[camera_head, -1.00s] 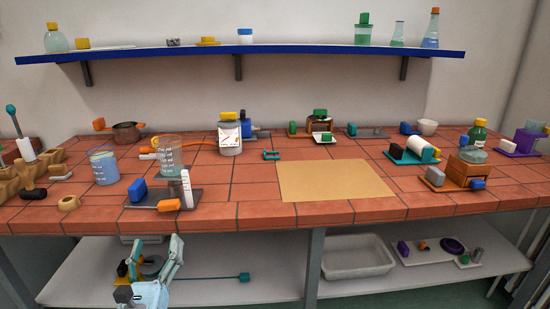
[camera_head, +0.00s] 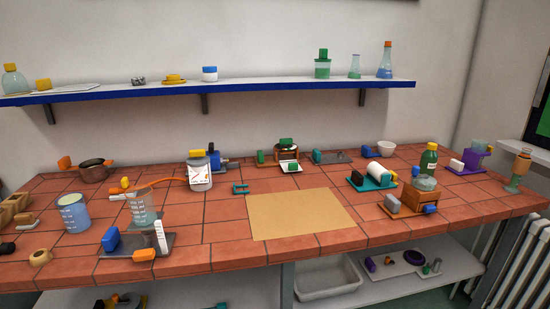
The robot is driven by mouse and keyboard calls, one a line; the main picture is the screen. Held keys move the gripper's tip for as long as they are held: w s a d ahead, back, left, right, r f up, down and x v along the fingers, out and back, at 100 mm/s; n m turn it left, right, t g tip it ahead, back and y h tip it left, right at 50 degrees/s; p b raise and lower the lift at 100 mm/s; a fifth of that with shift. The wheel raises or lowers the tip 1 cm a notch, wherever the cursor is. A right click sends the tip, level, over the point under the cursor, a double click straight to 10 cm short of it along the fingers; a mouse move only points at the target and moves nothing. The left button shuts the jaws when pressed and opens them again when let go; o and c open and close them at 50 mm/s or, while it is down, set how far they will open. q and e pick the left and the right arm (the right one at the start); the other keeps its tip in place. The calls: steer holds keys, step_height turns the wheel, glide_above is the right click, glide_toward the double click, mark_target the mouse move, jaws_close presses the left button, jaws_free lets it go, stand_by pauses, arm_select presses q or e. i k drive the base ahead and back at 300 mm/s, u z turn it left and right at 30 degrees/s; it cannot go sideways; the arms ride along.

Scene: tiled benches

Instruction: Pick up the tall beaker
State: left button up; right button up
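Neither of my grippers is in view, and nothing touches either beaker.
A wooden ring (camera_head: 40,257) lies at the front left. The tan mat (camera_head: 300,214) is bare. A blue-edged shelf (camera_head: 230,86) hangs above.

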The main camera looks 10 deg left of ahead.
mark_target(72, 209)
steer(key=u, duration=0.55)
steer(key=i, duration=1.1)
steer(key=u, duration=2.55)
steer(key=i, duration=0.15)
steer(key=z, duration=0.25)
